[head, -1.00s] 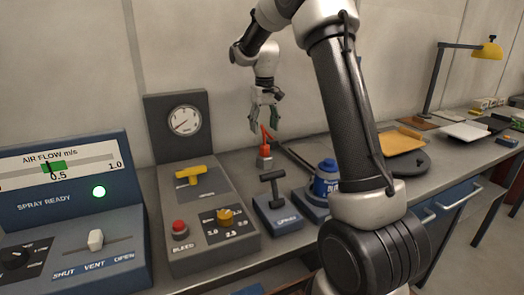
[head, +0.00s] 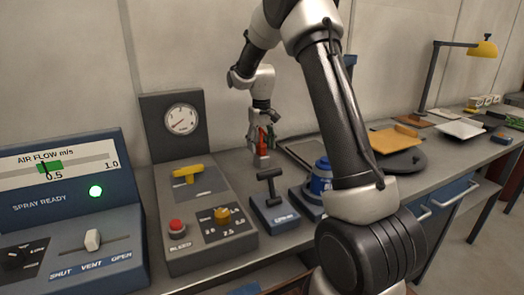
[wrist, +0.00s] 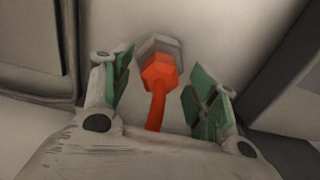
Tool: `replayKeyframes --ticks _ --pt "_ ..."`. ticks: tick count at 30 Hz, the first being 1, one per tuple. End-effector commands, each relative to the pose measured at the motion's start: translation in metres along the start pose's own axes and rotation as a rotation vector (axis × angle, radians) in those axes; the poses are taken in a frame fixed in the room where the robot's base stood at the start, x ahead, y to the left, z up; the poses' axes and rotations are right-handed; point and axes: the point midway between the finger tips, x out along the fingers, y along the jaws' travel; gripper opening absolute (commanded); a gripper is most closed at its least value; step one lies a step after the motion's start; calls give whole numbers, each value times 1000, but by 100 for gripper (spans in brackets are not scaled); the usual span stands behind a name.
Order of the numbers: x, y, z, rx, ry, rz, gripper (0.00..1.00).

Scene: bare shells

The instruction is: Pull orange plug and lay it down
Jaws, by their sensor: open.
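The orange plug (head: 262,146) stands upright in a small grey socket (head: 261,160) on the bench, right of the gauge panel. In the wrist view the orange plug (wrist: 158,78) shows its six-sided body and a bent orange cable running back toward my gripper; the grey six-sided socket (wrist: 160,46) is beyond it. My gripper (head: 261,137) is lowered over the plug, pointing down. In the wrist view my gripper (wrist: 164,88) is open, with one green-padded finger on each side of the plug. Gaps show on both sides.
A grey console with a gauge (head: 182,119), a yellow handle (head: 188,173) and a red button (head: 176,227) is to the left. A black T-handle unit (head: 271,188) and a blue canister (head: 321,177) stand in front. An orange-yellow pad (head: 395,140) lies further right.

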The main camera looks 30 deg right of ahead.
Motion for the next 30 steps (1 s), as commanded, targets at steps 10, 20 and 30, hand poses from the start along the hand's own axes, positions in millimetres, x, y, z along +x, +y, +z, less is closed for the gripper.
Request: replayKeyframes --ticks 10,20,30 --pt "13 0 0 0 0 0 59" --pt "13 0 0 0 0 0 59" --pt "13 0 0 0 1 0 59"
